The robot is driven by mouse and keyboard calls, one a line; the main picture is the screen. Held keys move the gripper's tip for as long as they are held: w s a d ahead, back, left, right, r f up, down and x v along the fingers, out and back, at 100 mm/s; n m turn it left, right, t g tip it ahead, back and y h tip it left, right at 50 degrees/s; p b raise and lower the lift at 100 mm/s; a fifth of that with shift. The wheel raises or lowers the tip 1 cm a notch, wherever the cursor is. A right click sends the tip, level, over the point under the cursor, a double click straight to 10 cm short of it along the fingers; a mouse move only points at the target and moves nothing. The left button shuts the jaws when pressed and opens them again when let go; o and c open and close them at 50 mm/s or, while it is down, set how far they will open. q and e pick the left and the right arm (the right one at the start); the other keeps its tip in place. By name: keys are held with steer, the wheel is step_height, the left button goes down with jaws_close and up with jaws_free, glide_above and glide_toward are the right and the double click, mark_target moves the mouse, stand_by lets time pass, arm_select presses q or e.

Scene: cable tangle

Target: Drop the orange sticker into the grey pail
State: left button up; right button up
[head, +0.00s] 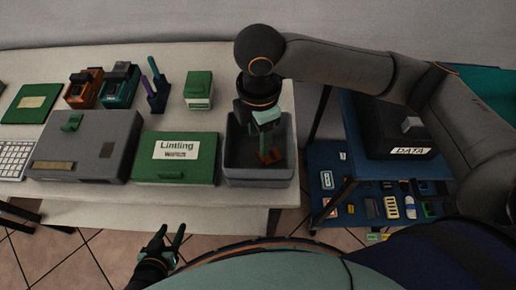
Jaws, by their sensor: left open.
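The grey pail (258,178) is an open rectangular bin at the right end of the white table. A small flat orange-brown piece, which looks like the orange sticker (272,157), shows within the pail's opening. My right gripper (266,148) points down into the pail, its fingertips at the sticker. I cannot tell whether the fingers grip it, or whether it touches the pail's floor. My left gripper (172,243) is open and empty, low in front of the table above the tiled floor.
A green box labelled "Lintling" (177,172) stands just left of the pail, beside a large grey case (80,150). Smaller boxes and a pen holder (155,98) stand behind. A blue shelf unit (345,185) with a black "DATA" box (395,135) is at right.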

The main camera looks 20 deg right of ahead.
steer(key=shift+o, duration=1.2)
step_height(320, 180, up, 12)
steer(key=p, duration=0.1)
steer(key=shift+r+p, duration=0.25)
steer(key=shift+p, duration=0.05)
